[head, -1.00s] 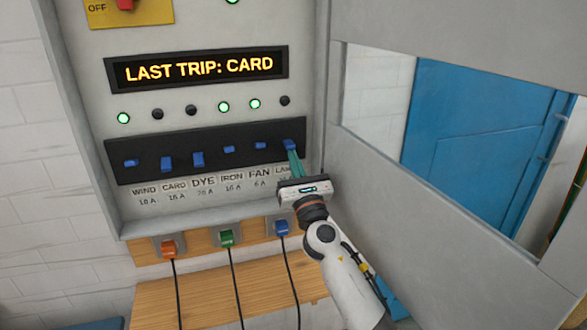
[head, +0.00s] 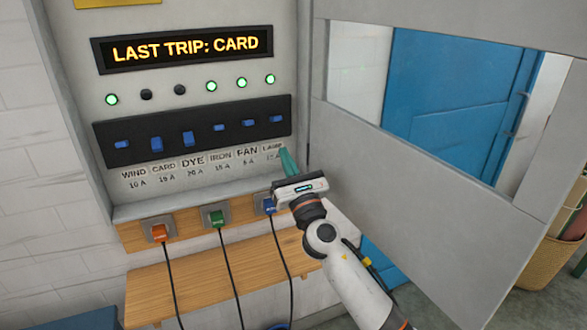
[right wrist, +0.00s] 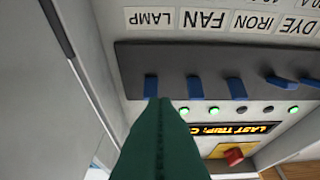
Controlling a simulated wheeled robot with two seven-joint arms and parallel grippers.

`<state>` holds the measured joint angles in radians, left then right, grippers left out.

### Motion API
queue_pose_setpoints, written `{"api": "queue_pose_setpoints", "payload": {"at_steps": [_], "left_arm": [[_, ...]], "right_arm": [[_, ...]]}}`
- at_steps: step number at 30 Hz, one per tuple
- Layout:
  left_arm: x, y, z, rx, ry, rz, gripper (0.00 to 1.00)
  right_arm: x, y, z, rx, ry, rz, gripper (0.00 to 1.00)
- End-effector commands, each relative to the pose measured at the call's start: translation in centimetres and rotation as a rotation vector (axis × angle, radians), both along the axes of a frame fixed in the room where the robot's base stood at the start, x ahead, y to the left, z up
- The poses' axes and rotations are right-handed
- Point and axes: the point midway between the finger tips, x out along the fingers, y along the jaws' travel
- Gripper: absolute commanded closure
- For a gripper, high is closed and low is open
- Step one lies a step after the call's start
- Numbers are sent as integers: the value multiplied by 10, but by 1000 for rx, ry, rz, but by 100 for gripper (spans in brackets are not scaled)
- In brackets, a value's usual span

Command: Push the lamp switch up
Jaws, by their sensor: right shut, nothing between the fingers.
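The lamp switch (head: 276,118) is a blue lever at the right end of the black switch strip (head: 170,150), above the LAMP label. It sits level with the fan and iron switches, and the light (head: 270,79) above it glows green. My right gripper (head: 287,157) is shut and empty, its green fingertips just below the switch, by the label, apart from it in the head view. In the upside-down right wrist view the fingers (right wrist: 160,140) point towards the lamp switch (right wrist: 150,86) and hide part of the panel. My left gripper is not in view.
The other blue switches stand left of the lamp switch; card (head: 156,144) and dye (head: 187,139) sit lower, under dark lights. The display (head: 184,49) reads LAST TRIP: CARD. An open grey cabinet door (head: 420,150) is at right. Plugs with cables (head: 158,232) sit below.

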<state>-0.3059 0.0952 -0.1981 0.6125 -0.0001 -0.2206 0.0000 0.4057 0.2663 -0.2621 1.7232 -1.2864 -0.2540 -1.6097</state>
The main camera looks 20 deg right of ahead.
Motion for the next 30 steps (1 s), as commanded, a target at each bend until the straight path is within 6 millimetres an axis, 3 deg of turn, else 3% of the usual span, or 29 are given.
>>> {"api": "queue_pose_setpoints", "payload": {"at_steps": [6,10,27,30], "left_arm": [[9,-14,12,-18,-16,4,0],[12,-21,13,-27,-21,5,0],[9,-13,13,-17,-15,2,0],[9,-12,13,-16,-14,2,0]], "right_arm": [[-39,0,4,-1,2,3,100],[-52,-1,5,-1,1,2,100],[-57,-1,5,1,2,2,100],[-53,-3,-7,30,31,11,100]]}}
